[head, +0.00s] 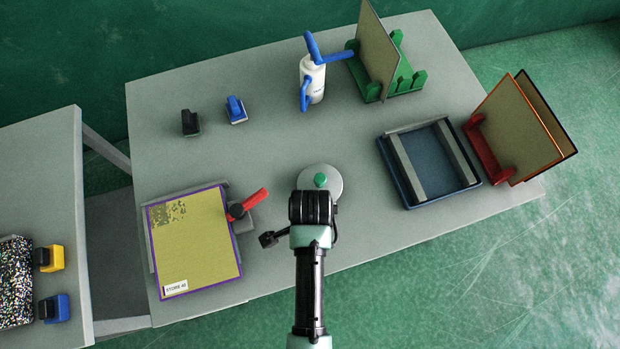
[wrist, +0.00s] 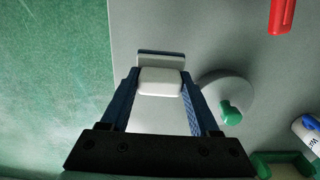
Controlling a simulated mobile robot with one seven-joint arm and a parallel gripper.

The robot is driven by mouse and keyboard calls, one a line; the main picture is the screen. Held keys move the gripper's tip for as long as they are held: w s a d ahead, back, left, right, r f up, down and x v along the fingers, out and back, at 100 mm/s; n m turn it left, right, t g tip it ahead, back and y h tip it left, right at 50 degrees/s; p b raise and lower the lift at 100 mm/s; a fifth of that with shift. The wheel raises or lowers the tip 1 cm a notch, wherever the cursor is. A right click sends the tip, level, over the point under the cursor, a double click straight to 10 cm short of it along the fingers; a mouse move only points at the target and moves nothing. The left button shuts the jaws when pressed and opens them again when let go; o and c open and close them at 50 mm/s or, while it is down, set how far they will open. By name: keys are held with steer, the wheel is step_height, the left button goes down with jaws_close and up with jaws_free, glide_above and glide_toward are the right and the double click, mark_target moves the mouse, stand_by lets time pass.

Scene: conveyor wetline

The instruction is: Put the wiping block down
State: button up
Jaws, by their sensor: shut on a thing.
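My gripper (wrist: 160,88) shows in the wrist view with its two blue fingers shut on the wiping block (wrist: 160,80). The block has a white grip between the fingertips and a pale grey pad beyond them. It is over the grey table (wrist: 145,30), close to the table's edge. I cannot tell whether the pad touches the tabletop. In the head view my wrist (head: 312,207) is above the front middle of the table and hides the fingertips and the block.
A round grey disc with a green knob (head: 320,181) is close to my gripper. A purple-edged yellow panel (head: 195,245) with a red-handled clamp (head: 248,204) is left; a blue tray (head: 405,185) right. A bottle (head: 312,80), green rack (head: 405,78) and two small blocks stand behind.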

steer(key=shift+f, duration=2)
steer(key=shift+f, duration=0.2)
steer(key=o, duration=1.4)
steer(key=shift+o, duration=0.2)
